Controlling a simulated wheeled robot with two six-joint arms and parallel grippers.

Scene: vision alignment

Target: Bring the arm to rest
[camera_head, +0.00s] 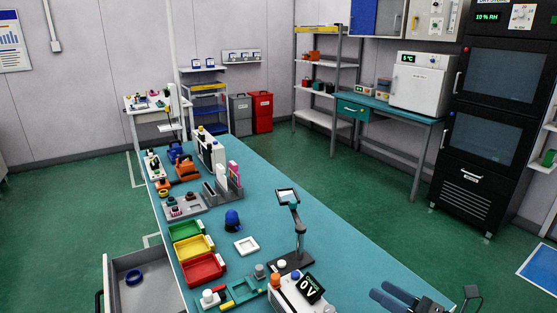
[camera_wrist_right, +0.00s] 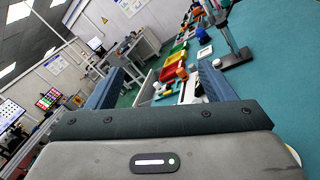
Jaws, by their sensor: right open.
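My right gripper (camera_head: 381,291) shows at the bottom right of the head view, over the front right part of the teal table (camera_head: 330,258). Its two blue-grey fingers are apart with nothing between them. In the right wrist view the fingers (camera_wrist_right: 160,82) stand wide apart on either side of the picture, and the table lies beyond them. My left arm and gripper are not in the head view.
Red (camera_head: 203,270), yellow (camera_head: 191,248) and green trays line the table's left side. An open grey drawer (camera_head: 150,262) juts out left. Table near the gripper is mostly bare.

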